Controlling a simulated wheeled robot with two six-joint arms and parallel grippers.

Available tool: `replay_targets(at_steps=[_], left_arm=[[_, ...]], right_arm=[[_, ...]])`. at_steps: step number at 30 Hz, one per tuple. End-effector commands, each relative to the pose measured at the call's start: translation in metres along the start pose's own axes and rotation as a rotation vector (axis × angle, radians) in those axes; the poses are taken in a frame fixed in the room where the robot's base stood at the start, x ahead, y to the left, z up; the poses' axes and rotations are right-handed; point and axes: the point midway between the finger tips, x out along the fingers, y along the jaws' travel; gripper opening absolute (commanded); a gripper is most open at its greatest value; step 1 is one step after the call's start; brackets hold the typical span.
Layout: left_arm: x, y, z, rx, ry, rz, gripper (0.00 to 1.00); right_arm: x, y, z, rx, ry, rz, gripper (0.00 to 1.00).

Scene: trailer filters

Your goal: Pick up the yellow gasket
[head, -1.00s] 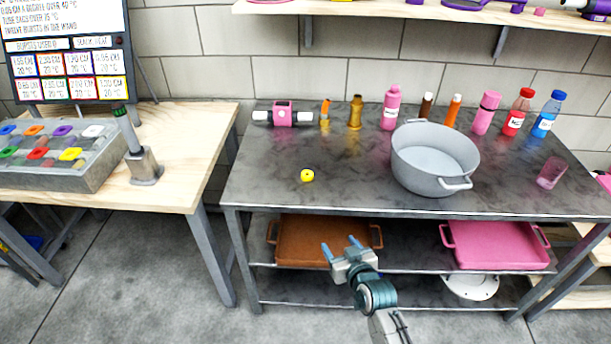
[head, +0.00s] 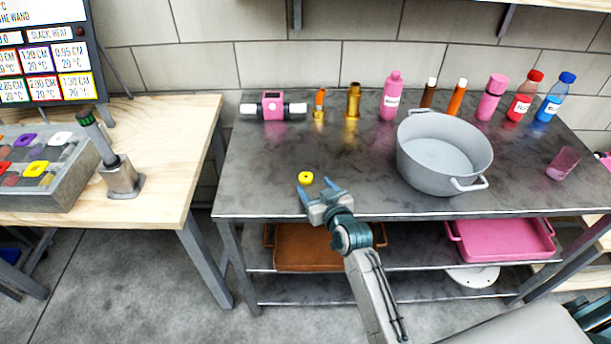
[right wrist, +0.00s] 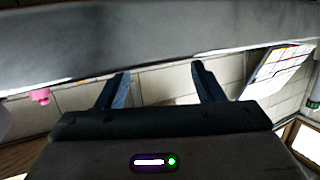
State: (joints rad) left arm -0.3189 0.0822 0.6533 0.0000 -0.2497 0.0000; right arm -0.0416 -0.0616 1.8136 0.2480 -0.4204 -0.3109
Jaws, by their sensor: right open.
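The yellow gasket (head: 305,178) is a small ring lying flat on the dark grey metal table (head: 255,188), near its front left part. My right gripper (head: 317,188) is open and empty at the table's front edge, just in front of the gasket and apart from it. Its two blue fingers also show spread in the right wrist view (right wrist: 160,88), with nothing between them. The gasket cannot be made out in that view. My left gripper is not in view.
A large grey pot (head: 425,175) stands right of the gasket. Several bottles line the back, beside a pink device (head: 273,106). A wooden table (head: 165,185) with a grey sample box (head: 70,185) is at the left. The tabletop around the gasket is clear.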

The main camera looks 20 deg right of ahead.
Motion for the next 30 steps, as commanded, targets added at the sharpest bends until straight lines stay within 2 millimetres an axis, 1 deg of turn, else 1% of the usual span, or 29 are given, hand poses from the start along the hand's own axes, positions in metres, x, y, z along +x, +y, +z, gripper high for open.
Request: replay_targets(at_steps=[2,5,10,13,17,23,26,30], left_arm=[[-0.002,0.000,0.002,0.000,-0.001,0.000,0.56],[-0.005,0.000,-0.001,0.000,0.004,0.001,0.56],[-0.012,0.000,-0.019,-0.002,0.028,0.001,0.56],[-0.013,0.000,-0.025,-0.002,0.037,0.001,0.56],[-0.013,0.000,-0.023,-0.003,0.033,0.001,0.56],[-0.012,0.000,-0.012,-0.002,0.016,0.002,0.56],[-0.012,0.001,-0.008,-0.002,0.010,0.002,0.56],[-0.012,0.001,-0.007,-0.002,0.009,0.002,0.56]], right_arm=[[0.005,0.000,0.000,0.000,0.000,0.000,0.61],[0.013,0.000,-0.001,0.000,0.000,0.000,0.61],[0.036,-0.001,0.001,0.001,0.000,0.000,0.61],[0.049,0.000,0.003,0.000,0.000,0.000,0.61],[0.055,0.000,0.004,0.000,0.000,0.000,0.61],[0.056,0.000,0.004,0.000,0.000,0.000,0.61],[0.056,0.000,0.004,0.000,0.000,0.000,0.44],[0.056,0.000,0.004,0.000,0.000,0.000,0.16]])
